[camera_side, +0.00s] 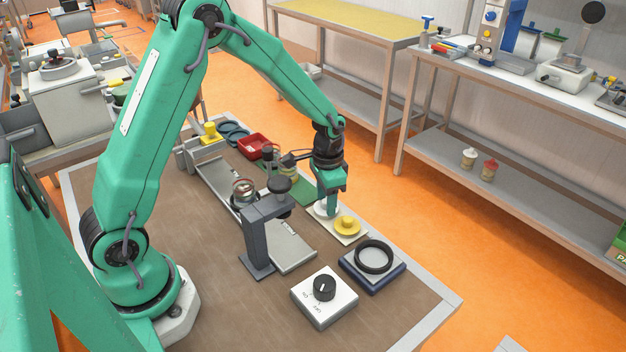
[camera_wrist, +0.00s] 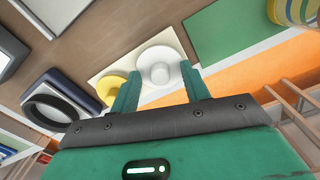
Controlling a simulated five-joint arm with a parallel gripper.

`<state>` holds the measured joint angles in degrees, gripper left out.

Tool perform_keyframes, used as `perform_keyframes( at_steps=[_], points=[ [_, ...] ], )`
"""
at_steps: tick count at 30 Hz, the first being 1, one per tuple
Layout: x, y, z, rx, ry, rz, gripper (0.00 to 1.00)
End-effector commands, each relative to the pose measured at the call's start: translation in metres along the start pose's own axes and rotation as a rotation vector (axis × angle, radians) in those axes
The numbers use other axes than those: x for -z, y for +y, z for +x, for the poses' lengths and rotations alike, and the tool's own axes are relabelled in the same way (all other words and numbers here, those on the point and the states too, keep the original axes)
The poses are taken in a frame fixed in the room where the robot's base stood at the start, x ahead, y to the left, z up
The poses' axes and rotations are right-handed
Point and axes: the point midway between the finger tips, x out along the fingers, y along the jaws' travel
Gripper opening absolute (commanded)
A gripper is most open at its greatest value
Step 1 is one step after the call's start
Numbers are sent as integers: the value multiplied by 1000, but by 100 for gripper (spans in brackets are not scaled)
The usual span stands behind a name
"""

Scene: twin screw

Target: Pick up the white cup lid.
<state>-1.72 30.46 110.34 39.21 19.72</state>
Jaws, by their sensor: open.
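The white cup lid (camera_wrist: 159,69) is a round disc with a raised knob, lying on a cream mat (camera_wrist: 176,41). In the side view the lid (camera_side: 322,209) is partly hidden by my gripper. A yellow lid (camera_wrist: 110,88) with a knob lies beside it on the same mat. My gripper (camera_wrist: 160,84) is open, with its two green fingers pointing toward the white lid. In the wrist view the fingertips appear at the lid's left and right sides. In the side view my gripper (camera_side: 331,207) is low over the mat; I cannot tell whether it touches the lid.
A dark-blue base with a black ring (camera_side: 374,257) stands near the yellow lid. A white box with a black knob (camera_side: 324,289) is in front. A grey stand (camera_side: 262,235) rises left of my gripper. A green mat (camera_wrist: 234,30) lies beside the cream one.

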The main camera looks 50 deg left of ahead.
Motion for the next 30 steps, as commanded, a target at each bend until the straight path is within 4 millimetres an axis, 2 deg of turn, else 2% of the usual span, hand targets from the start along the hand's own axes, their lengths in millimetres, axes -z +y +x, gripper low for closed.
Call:
perform_keyframes(
  at_steps=[7, 14, 24, 30],
  points=[
    [0, 0, 0, 0, 0, 0, 44],
    [0, 0, 0, 0, 0, 0, 0],
    [0, 0, -2, 0, 1, 0, 0],
    [1, 0, -12, 1, 2, 0, 0]
  ],
)
